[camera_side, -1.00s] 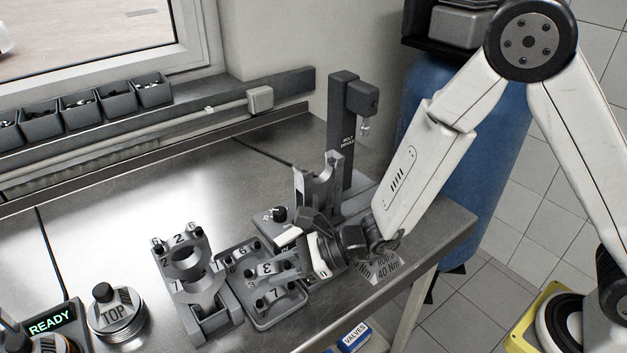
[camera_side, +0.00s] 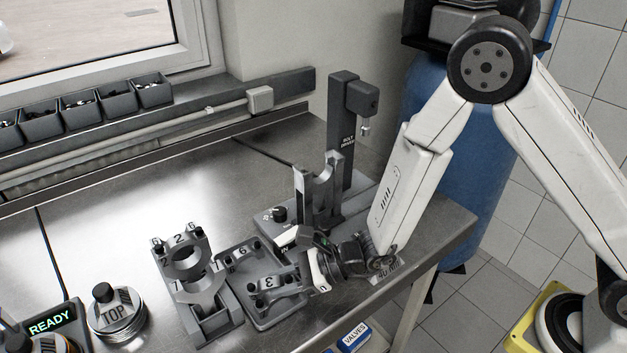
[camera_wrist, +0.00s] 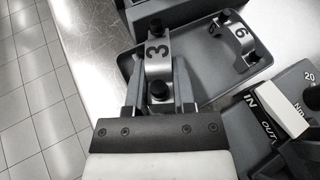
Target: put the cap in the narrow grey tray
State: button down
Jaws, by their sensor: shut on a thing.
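My gripper (camera_wrist: 160,92) is shut on the cap marked 3 (camera_wrist: 157,55), with a finger on each side of it. The cap is a silvery arch with two black bolts. In the side view, my gripper (camera_side: 312,270) comes from the right and holds the cap (camera_side: 276,283) at the near part of the narrow grey tray (camera_side: 258,318). The tray also shows in the wrist view (camera_wrist: 208,88). A similar cap marked 6 (camera_side: 240,254) lies in the tray's far part. I cannot tell whether the held cap touches the tray.
A grey stand (camera_side: 212,325) with a part marked 2 is left of the tray. A torque unit with a dial (camera_side: 279,214) and a bolt driver post (camera_side: 342,130) stand behind. A piston marked TOP (camera_side: 116,312) is at the left. The bench middle is clear.

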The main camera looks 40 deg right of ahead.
jog(key=shift+f, duration=0.2)
jog(key=shift+c, duration=2.2)
grip_release()
jog(key=v, duration=0.7)
jog(key=shift+d, duration=0.3)
jog(key=shift+s+d, duration=0.1)
jog(key=shift+d, duration=0.05)
